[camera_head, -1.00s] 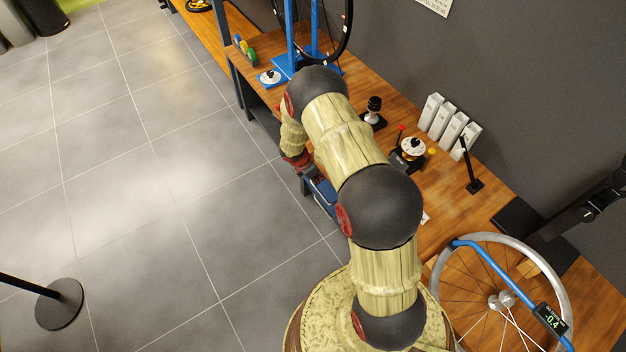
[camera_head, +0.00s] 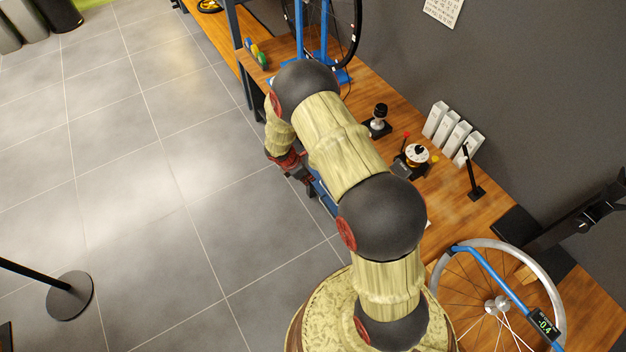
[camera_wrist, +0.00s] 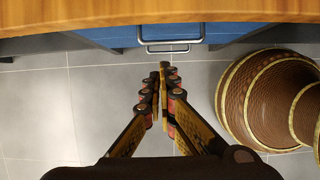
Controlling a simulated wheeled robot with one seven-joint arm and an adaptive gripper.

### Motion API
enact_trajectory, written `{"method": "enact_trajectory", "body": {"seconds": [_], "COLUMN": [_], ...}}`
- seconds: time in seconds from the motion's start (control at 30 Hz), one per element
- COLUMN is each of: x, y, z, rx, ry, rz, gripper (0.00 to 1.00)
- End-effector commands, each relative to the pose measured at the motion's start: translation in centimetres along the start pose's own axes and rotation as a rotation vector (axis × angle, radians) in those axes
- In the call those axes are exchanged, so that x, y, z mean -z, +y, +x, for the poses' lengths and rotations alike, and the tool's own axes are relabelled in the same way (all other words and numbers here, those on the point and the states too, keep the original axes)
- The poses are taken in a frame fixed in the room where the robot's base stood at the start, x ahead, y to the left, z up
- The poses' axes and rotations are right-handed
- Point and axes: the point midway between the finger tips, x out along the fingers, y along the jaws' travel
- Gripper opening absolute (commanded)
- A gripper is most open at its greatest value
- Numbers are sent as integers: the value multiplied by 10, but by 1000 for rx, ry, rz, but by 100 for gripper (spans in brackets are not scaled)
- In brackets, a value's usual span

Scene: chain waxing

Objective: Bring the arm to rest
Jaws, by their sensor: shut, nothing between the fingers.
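My gripper (camera_wrist: 163,84) is shut and empty in the wrist view, its fingertips together over the grey floor. It sits just short of the wooden workbench edge (camera_wrist: 150,12) and the blue drawer front (camera_wrist: 118,40) with its metal handle. In the head view my arm reaches up the picture along the front of the workbench (camera_head: 458,222), bends at the far elbow and drops down toward the floor side. The fingers are mostly hidden there.
On the bench are white boxes (camera_head: 453,136), a round white-topped device (camera_head: 417,154), a black stand (camera_head: 473,183) and a blue wheel stand (camera_head: 324,60). A bicycle wheel (camera_head: 553,270) is at the lower right. A black post base (camera_head: 69,296) stands on the open floor (camera_head: 140,200).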

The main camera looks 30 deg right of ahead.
Motion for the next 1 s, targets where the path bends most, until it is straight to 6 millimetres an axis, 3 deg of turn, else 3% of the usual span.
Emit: {"method": "enact_trajectory", "body": {"seconds": [0.2,0.47,0.63,0.8,1.0], "x": [0,0,-1,4,-5], "y": [-1,-1,-7,-59,-96], "z": [-18,-20,-19,-19,-78], "rx": [2,3,22,145,224], "ry": [0,0,-8,-20,-28], "rz": [-1,7,113,343,665], "gripper": [0,0,0,0,0]}}
